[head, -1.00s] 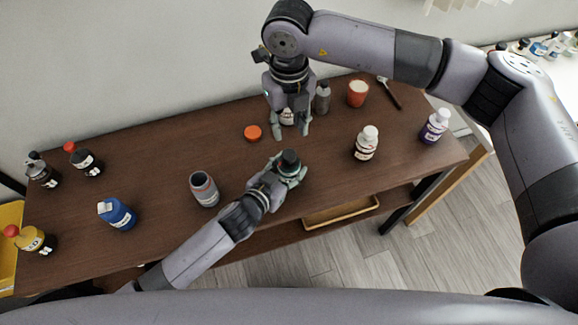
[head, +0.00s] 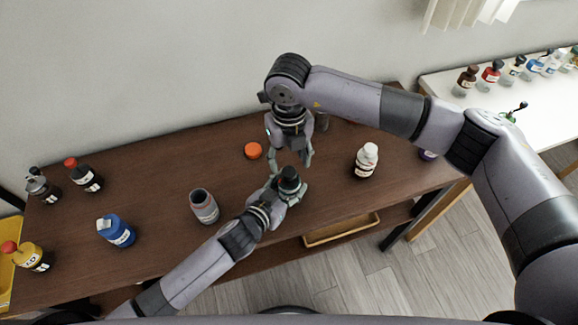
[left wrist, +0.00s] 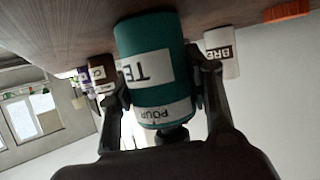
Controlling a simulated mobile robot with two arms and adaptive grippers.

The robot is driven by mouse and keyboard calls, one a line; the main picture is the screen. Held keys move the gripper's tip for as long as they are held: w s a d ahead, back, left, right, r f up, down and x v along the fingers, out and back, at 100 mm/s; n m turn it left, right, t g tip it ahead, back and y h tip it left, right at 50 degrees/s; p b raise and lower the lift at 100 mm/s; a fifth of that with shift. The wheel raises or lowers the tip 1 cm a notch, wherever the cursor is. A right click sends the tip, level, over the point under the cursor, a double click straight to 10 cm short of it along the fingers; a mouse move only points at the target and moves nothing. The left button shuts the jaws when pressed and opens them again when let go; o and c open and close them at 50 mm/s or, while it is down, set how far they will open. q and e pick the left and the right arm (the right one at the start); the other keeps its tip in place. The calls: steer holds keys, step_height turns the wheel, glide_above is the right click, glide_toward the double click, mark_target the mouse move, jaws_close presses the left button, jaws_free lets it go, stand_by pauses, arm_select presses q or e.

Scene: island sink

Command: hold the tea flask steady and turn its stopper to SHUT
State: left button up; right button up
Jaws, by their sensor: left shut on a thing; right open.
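The tea flask is a teal cylinder with white labels; it shows large and upside down in the left wrist view (left wrist: 150,50), with "TE" and "POUR" legible. Its black stopper (head: 289,174) is on top in the head view, standing near the middle of the brown table. My left gripper (head: 284,190) is shut around the flask body, with a finger on each side in the left wrist view. My right gripper (head: 290,157) is open, pointing down just above and behind the stopper, apparently apart from it. The stopper's own marking is not readable.
An orange disc (head: 253,151) lies left of my right gripper. A white-capped bottle (head: 366,161) stands to the right, and an open grey container (head: 204,206) to the left. A blue bottle (head: 117,231) and several others stand farther left. My right arm hides the table's back right.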

mark_target(289, 171)
steer(key=shift+f, duration=2.05)
steer(key=shift+c, duration=0.2)
steer(key=c, duration=1.1)
steer(key=shift+c, duration=0.2)
